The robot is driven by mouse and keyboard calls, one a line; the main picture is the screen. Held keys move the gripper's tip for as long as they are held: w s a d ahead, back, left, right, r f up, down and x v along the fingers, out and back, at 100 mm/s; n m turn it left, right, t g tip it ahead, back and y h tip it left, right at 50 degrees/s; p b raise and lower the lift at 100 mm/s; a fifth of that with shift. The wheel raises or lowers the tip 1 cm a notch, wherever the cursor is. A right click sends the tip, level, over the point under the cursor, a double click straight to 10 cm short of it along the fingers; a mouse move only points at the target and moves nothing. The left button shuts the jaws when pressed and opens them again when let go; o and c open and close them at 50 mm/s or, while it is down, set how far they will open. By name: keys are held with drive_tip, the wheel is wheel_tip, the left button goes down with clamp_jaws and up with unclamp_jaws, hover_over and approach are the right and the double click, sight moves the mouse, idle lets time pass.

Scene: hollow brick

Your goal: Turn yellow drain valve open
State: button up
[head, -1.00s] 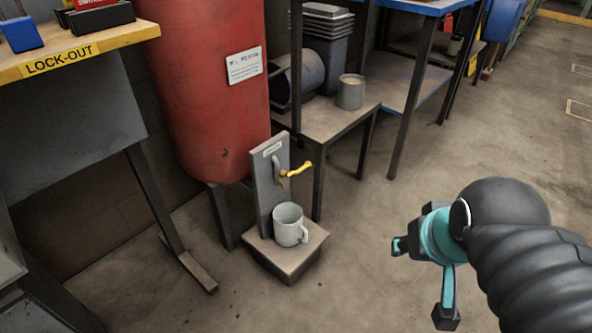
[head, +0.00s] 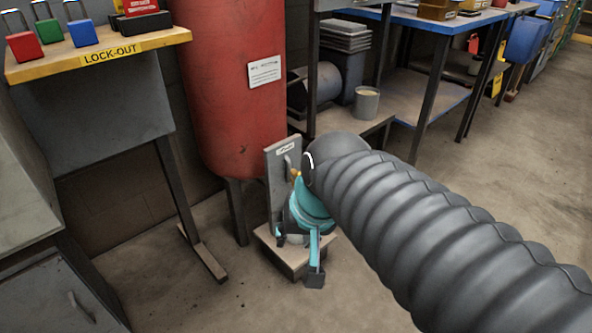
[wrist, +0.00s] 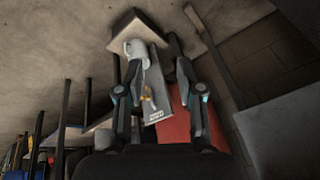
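The yellow drain valve handle (wrist: 148,98) shows in the wrist view on the grey upright plate (wrist: 157,72), between my fingers and beyond them. In the head view only a bit of yellow (head: 296,173) shows beside my gripper (head: 314,262), which hides most of the valve. My gripper also shows in the wrist view (wrist: 155,50) with its two fingers spread wide and nothing between the tips. A white mug (wrist: 138,50) sits on the small base (wrist: 128,22) below the valve. My gripper mostly hides the mug in the head view.
A red tank (head: 232,90) stands behind the valve plate. A yellow-edged lock-out bench (head: 100,62) with padlocks stands at left. A low table with a grey can (head: 366,104) stands behind at right. Floor at the right is free.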

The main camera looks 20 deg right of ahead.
drive_tip(key=w+d+f+m+g+y+p, duration=0.15)
drive_tip(key=w+d+m+y, duration=0.25)
drive_tip(key=w+m, duration=0.6)
drive_tip(key=w+d+f+m+y+p, duration=0.1)
drive_tip(key=w+d+f+m+y, duration=0.25)
drive_tip(key=w+m, duration=0.7)
drive_tip(key=w+d+f+m+t+y, duration=0.1)
drive_tip(key=w+d+f+m+t, duration=0.15)
drive_tip(key=d+m, duration=0.45)
drive_tip(key=w+d+f+m+t+y+p, duration=0.1)
drive_tip(key=d+f+m+t, duration=0.25)
drive_tip(key=d+m, duration=0.45)
drive_tip(key=w+d+f+m+t+y, duration=0.1)
drive_tip(key=w+d+f+m+t, duration=0.2)
drive_tip(key=d+m, duration=0.4)
drive_tip(key=x, duration=0.4)
drive_tip(key=f+x, duration=0.1)
drive_tip(key=x, duration=0.8)
drive_tip(key=shift+s+a+f+b, duration=0.15)
drive_tip(key=shift+s+b, duration=0.2)
drive_tip(key=shift+b, duration=0.05)
clamp_jaws()
